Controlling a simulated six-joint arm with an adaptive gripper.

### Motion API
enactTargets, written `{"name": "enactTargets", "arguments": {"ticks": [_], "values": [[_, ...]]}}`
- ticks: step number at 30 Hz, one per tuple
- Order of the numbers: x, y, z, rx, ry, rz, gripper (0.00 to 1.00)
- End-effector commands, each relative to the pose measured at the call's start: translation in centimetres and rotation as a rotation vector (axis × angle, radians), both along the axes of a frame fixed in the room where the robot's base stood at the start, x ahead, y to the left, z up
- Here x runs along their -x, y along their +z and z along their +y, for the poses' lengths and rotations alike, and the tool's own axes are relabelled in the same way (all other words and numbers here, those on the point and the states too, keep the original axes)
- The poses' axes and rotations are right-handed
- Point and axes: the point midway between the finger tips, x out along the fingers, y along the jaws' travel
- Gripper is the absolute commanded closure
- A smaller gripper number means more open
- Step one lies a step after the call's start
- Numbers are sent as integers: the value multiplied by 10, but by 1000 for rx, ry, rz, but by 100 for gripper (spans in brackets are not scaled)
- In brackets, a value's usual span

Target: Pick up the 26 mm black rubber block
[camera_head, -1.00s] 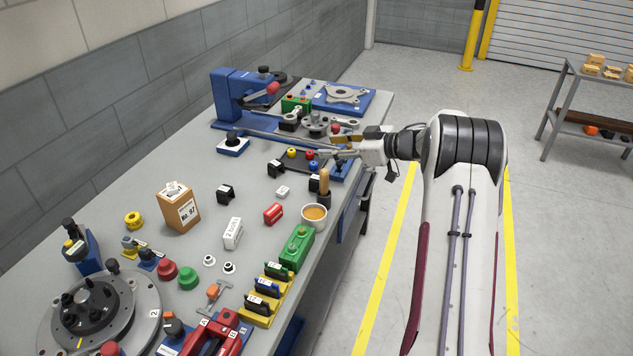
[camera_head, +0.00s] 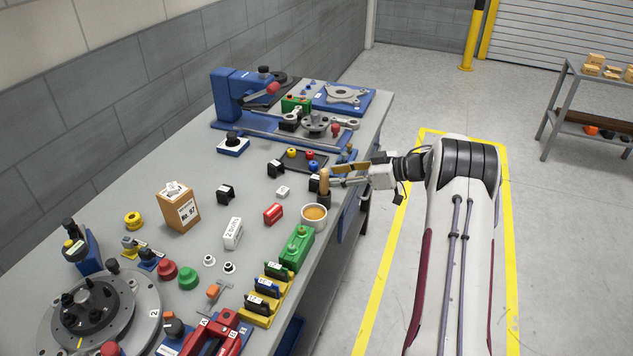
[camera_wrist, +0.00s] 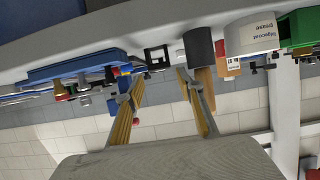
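Two small black blocks stand on the grey bench in the head view: one with a pale label (camera_head: 225,193) at mid-bench, one (camera_head: 275,168) farther back. More dark labelled blocks (camera_head: 278,271) sit in yellow holders at the front right. The labels are too small to read, so I cannot tell which block is 26 mm. A black frame-like block also shows in the wrist view (camera_wrist: 157,57). My gripper (camera_head: 338,174) is at the bench's right edge, beside the wooden handle; it is open and empty, its two fingers apart in the wrist view (camera_wrist: 160,80).
A wooden handle (camera_head: 324,182) stands in a black holder close to my fingers. A white cup (camera_head: 314,222) and a green block (camera_head: 297,246) are nearer along the edge. A blue fixture (camera_head: 232,95) stands at the back. Bare bench lies around the mid-bench block.

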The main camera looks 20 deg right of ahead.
Motion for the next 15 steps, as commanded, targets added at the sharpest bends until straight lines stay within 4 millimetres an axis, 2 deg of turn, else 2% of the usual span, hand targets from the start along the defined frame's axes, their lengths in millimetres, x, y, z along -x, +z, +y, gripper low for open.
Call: {"name": "enactTargets", "arguments": {"ticks": [6, 15], "values": [[-10, -6, 10, 0, 0, 0, 62], [-11, -6, 11, 0, -1, 0, 62]]}}
